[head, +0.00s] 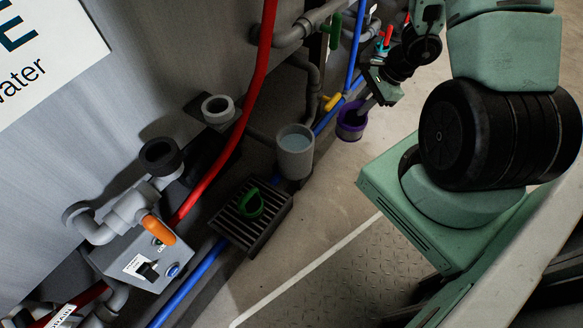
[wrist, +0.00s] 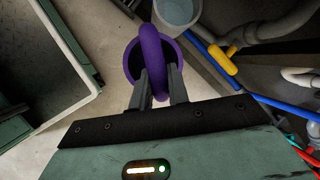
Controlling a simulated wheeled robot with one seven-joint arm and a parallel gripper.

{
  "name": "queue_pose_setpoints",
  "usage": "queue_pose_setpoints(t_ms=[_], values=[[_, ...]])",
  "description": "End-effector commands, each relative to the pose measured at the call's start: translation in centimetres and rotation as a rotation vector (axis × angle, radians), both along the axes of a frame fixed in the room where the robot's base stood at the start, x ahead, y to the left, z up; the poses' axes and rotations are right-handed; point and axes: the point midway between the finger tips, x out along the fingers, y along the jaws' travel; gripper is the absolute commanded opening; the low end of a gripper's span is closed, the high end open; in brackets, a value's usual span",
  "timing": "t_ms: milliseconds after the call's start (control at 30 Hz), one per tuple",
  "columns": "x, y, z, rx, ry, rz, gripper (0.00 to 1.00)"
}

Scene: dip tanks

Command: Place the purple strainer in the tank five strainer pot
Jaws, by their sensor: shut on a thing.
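The purple strainer (head: 350,124) hangs from my gripper (head: 368,104), to the right of a grey pot (head: 295,160) with pale liquid in it. In the wrist view my gripper (wrist: 160,82) is shut on the strainer's purple loop handle (wrist: 162,30); the round purple body lies below it. The grey pot (wrist: 177,14) shows past the strainer at the top, apart from it. No label naming tank five shows, so I cannot tell whether this is its strainer pot.
A slatted drain box (head: 248,232) carries a green ring-like piece (head: 250,204). A grey ring holder (head: 218,108) and a dark one (head: 161,156) sit by the tank wall. Red hose (head: 254,95), blue pipe and a yellow valve handle (wrist: 222,60) are close by. Floor lies clear beside the pot.

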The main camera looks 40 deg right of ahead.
Motion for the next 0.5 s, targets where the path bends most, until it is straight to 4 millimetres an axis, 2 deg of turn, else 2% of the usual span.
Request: queue_pose_setpoints(t_ms=[33,133,267,367,500], values=[[-0.5,-0.6,-2.1,0.000,0.000,-0.041,0.00],[-1.1,-1.4,-3.3,0.000,0.000,-0.097,0.00],[-1.5,-1.8,-4.0,0.001,-0.001,-0.135,0.00],[-0.8,-1.4,-4.1,0.000,-0.002,-0.143,0.00],[1.5,0.7,-4.0,0.001,-0.003,-0.137,0.00]])
